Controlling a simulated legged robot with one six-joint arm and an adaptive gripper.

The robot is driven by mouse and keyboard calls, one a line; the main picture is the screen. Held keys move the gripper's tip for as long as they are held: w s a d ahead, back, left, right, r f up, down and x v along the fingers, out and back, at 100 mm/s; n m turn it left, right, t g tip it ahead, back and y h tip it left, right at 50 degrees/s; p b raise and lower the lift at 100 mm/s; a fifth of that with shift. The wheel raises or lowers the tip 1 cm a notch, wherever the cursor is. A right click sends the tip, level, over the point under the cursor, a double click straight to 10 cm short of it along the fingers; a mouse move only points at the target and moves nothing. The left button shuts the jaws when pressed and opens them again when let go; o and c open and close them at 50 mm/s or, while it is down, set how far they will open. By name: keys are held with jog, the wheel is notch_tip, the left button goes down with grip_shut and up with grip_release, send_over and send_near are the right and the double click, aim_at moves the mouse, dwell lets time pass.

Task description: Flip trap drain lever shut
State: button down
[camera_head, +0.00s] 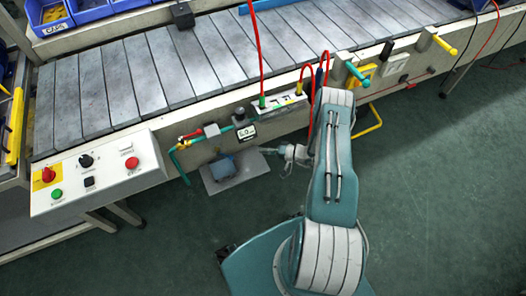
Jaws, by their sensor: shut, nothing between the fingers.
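A teal pipe (179,168) with a yellow fitting (182,146) and a red handle (190,135) runs along the front of the bench. The red handle lies roughly along the pipe; whether it is the trap drain lever, I cannot tell. A grey-blue box (223,168) sits below the pipe on a grey plate. My gripper (266,150) is shut and empty, pointing left, to the right of the box and below a small display. It appears apart from the red handle. Its fingertips are small and hard to make out.
A grey block and a gauge display (246,132) with a black knob (239,115) sit right of the red handle. A control box (98,170) with buttons stands left. Red hoses (258,50) hang near my arm. A slatted conveyor (150,72) lies behind. Green floor is open at right.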

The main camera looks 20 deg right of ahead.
aim_at(225, 155)
jog(key=w+a+f, duration=0.1)
jog(key=w+a, duration=0.2)
jog(key=a, duration=0.6)
jog(key=shift+f, duration=0.3)
